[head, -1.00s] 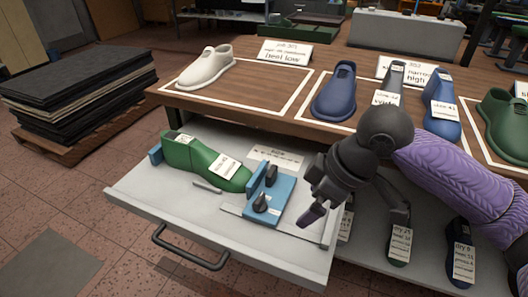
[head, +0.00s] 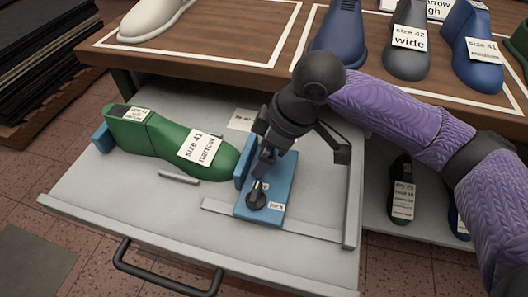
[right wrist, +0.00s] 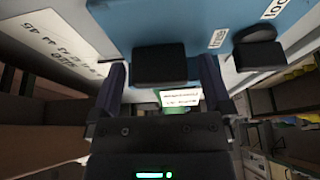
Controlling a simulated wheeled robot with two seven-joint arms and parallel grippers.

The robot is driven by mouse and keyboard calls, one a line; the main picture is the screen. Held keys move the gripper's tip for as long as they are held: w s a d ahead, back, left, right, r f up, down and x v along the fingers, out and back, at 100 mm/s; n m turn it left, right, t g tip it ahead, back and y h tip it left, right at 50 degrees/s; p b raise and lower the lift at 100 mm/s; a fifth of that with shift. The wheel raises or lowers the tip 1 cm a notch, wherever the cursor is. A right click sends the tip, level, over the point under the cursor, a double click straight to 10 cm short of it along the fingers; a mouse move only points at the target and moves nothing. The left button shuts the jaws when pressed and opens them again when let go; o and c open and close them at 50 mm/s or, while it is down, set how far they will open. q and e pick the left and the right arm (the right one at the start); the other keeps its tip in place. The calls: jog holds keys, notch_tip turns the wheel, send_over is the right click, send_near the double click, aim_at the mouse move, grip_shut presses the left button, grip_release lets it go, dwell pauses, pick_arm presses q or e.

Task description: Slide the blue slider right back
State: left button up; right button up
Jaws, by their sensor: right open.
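The blue slider (head: 282,196) sits on a rail in the open drawer, with an upright blue plate at its left and a black knob (head: 256,200) on top. The toe of a green shoe last (head: 170,140) is right beside that plate; I cannot tell if they touch. My right gripper (head: 262,167) is low over the slider, hiding part of it. In the right wrist view its open fingers (right wrist: 162,86) stand on either side of the slider's black handle (right wrist: 160,65), with gaps showing. The left gripper is not in view.
A blue end stop (head: 102,138) stands at the last's heel. A grey pin (head: 178,178) lies in the drawer. The drawer has a raised right wall (head: 353,205) and a front handle (head: 165,272). Several lasts stand on the wooden table (head: 180,48) behind.

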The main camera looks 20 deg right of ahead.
jog(key=shift+c, duration=1.3)
grip_shut()
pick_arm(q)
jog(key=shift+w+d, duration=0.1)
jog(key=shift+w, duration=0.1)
